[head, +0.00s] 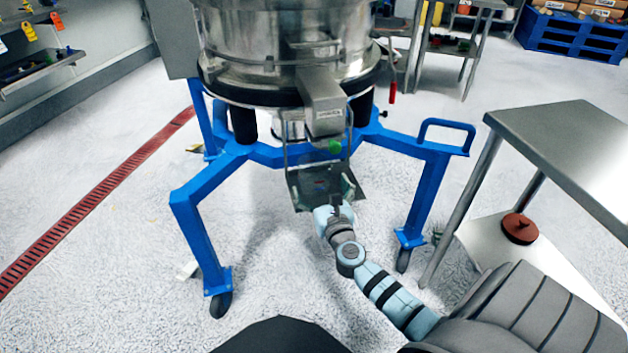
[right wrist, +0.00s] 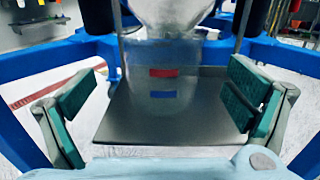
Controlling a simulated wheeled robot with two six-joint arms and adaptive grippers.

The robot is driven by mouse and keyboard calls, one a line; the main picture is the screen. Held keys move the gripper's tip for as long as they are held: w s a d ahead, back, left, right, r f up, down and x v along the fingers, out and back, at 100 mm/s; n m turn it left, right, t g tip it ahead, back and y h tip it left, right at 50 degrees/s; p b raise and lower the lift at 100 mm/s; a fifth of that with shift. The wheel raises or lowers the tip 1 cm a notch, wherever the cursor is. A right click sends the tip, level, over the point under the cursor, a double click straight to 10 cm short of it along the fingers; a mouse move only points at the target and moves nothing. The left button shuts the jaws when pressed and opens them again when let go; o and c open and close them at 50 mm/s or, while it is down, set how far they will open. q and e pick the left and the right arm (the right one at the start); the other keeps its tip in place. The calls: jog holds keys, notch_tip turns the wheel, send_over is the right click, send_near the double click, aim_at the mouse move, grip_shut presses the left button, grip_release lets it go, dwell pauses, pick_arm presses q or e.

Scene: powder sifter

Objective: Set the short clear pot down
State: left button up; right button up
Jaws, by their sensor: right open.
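The short clear pot (right wrist: 163,84), faint and see-through with a red mark and a blue mark, shows in the right wrist view over the grey metal platform (right wrist: 130,128). It appears to stand on that platform, though its outline and base are hard to make out. My right gripper (right wrist: 162,102) is open, with one green-padded finger on each side of the pot and a visible gap on both sides. In the head view my right gripper (head: 325,190) is at the front of the hanging platform (head: 309,200). My left gripper is out of view.
The steel sifter (head: 250,45) stands above the platform on a blue wheeled frame (head: 190,215). Its outlet chute (head: 322,105) is close over the platform. Thin upright rods flank the platform. A steel table (head: 570,140) stands at right, with a brown-red lid-like object (head: 519,229) on its lower shelf.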

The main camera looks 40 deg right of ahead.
aim_at(311, 163)
jog(key=x, duration=0.1)
jog(key=b+x, duration=0.1)
jog(key=x, duration=0.1)
jog(key=f+b+x, duration=0.1)
jog(key=x, duration=0.1)
jog(key=shift+w+d, duration=0.1)
jog(key=shift+d, duration=0.25)
jog(key=shift+w+d, duration=0.1)
jog(key=shift+w, duration=0.25)
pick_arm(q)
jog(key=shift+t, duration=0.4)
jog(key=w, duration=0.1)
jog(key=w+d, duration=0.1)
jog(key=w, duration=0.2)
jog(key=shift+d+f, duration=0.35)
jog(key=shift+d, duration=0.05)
pick_arm(e)
jog(key=shift+r, duration=0.2)
jog(key=c, duration=1.4)
